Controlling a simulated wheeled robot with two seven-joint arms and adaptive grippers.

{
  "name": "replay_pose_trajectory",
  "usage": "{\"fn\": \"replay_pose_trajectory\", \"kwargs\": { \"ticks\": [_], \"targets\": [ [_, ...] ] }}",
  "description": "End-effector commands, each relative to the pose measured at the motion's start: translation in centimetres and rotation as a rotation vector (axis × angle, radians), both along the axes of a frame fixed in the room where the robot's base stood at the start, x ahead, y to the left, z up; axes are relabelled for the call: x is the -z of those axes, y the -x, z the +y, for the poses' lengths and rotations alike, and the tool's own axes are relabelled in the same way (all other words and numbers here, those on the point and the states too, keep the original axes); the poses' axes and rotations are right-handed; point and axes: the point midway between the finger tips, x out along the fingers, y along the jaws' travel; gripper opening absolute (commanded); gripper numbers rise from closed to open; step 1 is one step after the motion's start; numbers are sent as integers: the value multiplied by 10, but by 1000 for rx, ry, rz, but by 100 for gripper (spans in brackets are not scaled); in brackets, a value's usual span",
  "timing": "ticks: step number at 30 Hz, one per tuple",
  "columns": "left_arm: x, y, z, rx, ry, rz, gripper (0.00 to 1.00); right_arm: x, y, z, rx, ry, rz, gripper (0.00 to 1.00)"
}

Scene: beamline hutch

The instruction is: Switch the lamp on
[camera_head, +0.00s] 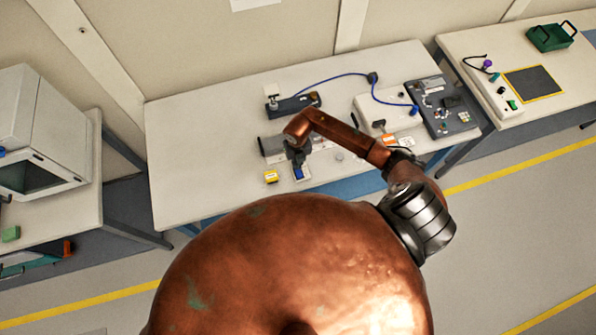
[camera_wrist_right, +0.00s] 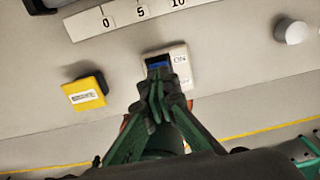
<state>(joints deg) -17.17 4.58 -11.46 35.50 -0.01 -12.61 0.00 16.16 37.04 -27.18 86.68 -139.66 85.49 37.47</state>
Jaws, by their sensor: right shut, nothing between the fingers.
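A small white switch box with a blue rocker (camera_head: 300,173) lies near the front edge of the middle table. In the right wrist view, the switch box (camera_wrist_right: 179,53) carries the letters ON to the right of its blue rocker. My right gripper (camera_head: 298,158) reaches down at the box. In the right wrist view its green fingers (camera_wrist_right: 158,88) are together and empty, with the tips at the near side of the rocker. I cannot tell whether they touch it. I cannot make out for sure which thing is the lamp. My left gripper is not in view.
A yellow block (camera_head: 271,177) lies left of the switch box. A scale strip (camera_wrist_right: 125,14) lies beyond it, and a pale knob (camera_wrist_right: 291,31) stands to the right. A dark device (camera_head: 293,106) with a blue cable stands behind my arm. The table's left part is clear.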

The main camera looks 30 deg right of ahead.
Motion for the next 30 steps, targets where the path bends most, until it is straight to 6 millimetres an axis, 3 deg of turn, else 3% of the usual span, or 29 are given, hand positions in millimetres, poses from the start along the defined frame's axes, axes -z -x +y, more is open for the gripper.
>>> {"fn": "replay_pose_trajectory", "kwargs": {
  "ticks": [30],
  "targets": [
    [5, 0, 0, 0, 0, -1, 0, 6, 0, 0, 0, 0, 0, 0]
  ]
}}
